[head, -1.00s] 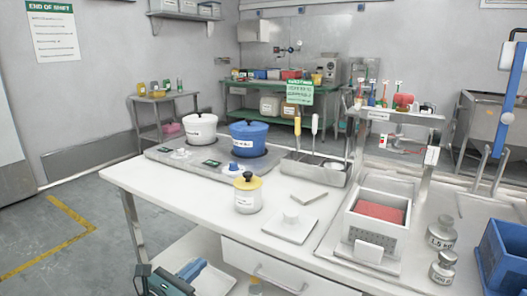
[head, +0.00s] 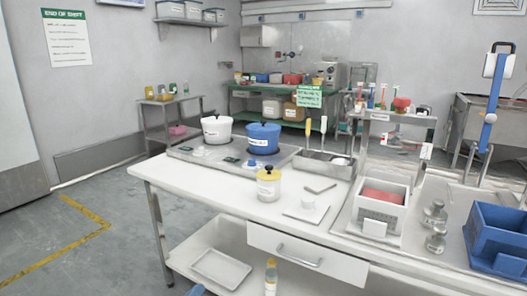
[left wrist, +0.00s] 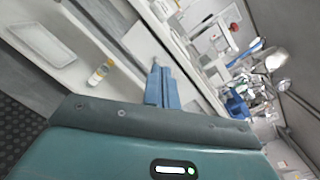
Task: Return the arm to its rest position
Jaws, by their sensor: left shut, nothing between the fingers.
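My left gripper (left wrist: 158,84) shows in the left wrist view with its blue fingers together, shut and empty. In the head view only a small blue tip of it (head: 196,290) shows at the bottom edge, in front of the white table (head: 205,205) and low by its under-shelf. Nothing is in its fingers. The rest of the left arm is out of the head view. My right gripper is in neither view.
A yellow-lidded jar (head: 268,184) stands on the table, with a white pot (head: 217,130) and a blue pot (head: 264,138) behind it. A bottle (head: 271,278) and a tray (head: 221,268) are on the under-shelf. The floor at the left is clear.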

